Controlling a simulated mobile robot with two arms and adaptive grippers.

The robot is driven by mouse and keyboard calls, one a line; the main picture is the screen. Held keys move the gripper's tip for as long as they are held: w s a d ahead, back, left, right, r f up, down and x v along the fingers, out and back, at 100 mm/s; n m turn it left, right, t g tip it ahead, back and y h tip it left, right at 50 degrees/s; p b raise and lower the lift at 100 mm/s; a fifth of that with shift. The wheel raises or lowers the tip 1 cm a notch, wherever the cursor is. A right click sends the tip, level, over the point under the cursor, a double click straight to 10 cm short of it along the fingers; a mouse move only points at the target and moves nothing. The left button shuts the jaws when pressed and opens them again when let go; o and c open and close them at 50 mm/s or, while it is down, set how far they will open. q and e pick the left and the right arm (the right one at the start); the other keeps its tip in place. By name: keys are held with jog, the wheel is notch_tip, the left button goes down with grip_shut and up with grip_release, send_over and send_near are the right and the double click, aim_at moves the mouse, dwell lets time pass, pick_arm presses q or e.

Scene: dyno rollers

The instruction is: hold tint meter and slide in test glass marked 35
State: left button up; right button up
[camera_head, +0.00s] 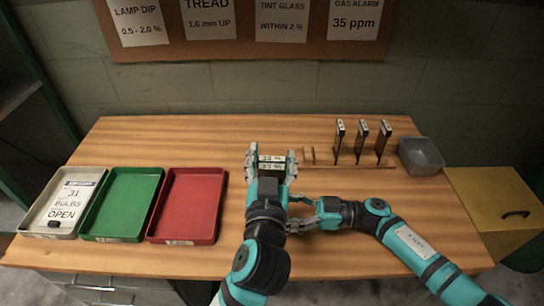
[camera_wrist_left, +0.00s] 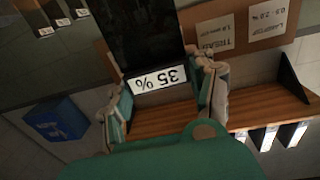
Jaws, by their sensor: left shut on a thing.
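My left gripper (camera_head: 271,158) is shut on a dark piece at the middle of the table, one finger on each side. Two white strips show there, one above the other, each seeming to read "35 %". In the left wrist view the dark glass marked 35 (camera_wrist_left: 145,35) stands between the fingers (camera_wrist_left: 163,100), its "35 %" label upside down. I cannot make out the tint meter as a separate body. My right gripper (camera_head: 299,213) comes from the right, beside the left wrist, its fingers apart and seemingly empty.
Several dark upright glasses, one of them here (camera_head: 362,141), stand in a wooden rack (camera_head: 350,166) to the right. A grey bin (camera_head: 421,157) stands beyond it. A red tray (camera_head: 188,203), a green tray (camera_head: 122,203) and a pale tray (camera_head: 44,230) are at the left.

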pick_arm(q)
jog(key=shift+f, duration=0.3)
pick_arm(e)
jog(key=shift+f, duration=0.1)
pick_arm(q)
jog(key=shift+f, duration=0.65)
jog(key=shift+f, duration=0.45)
dwell(0.5)
jog(key=shift+f, duration=1)
jog(key=shift+f, duration=0.3)
jog(key=shift+f, duration=1.15)
jog(key=shift+f, duration=0.6)
jog(key=o, duration=1.3)
